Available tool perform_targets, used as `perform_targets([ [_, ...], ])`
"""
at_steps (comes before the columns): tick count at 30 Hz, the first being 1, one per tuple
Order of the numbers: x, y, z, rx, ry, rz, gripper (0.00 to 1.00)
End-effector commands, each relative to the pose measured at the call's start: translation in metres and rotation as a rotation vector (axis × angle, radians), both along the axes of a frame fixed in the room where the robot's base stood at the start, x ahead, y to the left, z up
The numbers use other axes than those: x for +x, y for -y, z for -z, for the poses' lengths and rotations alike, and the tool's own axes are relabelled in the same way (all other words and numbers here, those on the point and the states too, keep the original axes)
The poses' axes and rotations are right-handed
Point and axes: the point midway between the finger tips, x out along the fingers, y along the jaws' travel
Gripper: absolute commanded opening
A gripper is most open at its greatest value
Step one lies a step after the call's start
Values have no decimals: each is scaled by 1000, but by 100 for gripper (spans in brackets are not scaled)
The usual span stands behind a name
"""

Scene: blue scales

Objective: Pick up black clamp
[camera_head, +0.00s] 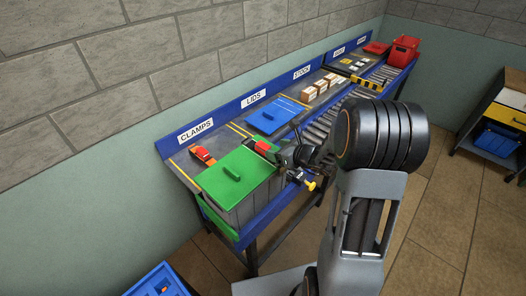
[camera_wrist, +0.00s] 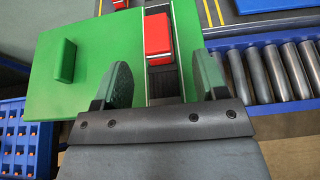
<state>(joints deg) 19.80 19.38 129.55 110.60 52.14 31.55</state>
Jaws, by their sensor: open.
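A dark clamp-like piece with a red block on it (camera_wrist: 158,38) lies along the right part of the green lid in the wrist view; I take it to be the black clamp. In the head view its red part (camera_head: 264,144) shows at the lid's far right corner, beside my gripper. My gripper (camera_wrist: 163,75) is open, its two fingers on either side of the dark lower part of this piece. I cannot tell whether they touch it. In the head view my arm hides part of that area. An orange-red clamp (camera_head: 203,155) lies under the CLAMPS label.
The green lid (camera_head: 226,180) with a raised handle covers a grey crate (camera_head: 236,211) at the bench's near end. A blue lid (camera_head: 273,115), cardboard boxes (camera_head: 315,92) and red bins (camera_head: 403,50) stand farther along. A roller conveyor (camera_wrist: 275,75) runs right of the clamp.

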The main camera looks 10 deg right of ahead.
Motion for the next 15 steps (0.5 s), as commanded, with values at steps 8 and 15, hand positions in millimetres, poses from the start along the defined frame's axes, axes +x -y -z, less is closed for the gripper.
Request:
perform_targets([
  [8, 14, -12, 6, 1, -3, -5, 66],
  [15, 36, -29, 18, 0, -1, -4, 66],
])
